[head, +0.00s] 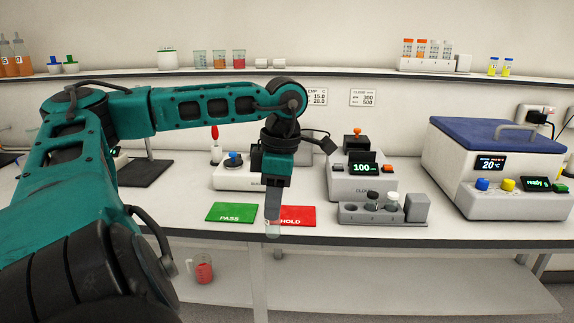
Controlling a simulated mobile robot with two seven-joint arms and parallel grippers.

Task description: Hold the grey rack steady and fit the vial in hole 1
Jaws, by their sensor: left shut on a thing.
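The grey rack (371,217) stands near the front edge of the bench, right of centre, with a grey block (417,207) at its right end. A dark-capped vial (372,198) and a light-capped vial (393,201) stand in it; the left part of the rack looks empty, and its hole numbers are too small to read surely. My left gripper (272,222) points down over the edge of the red HOLD mat, left of the rack. It is shut on a small clear vial (272,231), mostly hidden by the fingers. My right gripper is not in view.
A green PASS mat (230,213) lies left of the red HOLD mat (298,215). Behind the rack stands a device reading 100 (362,180). A blue-lidded machine (495,170) stands at right. A beaker of red liquid (203,269) is on the lower shelf.

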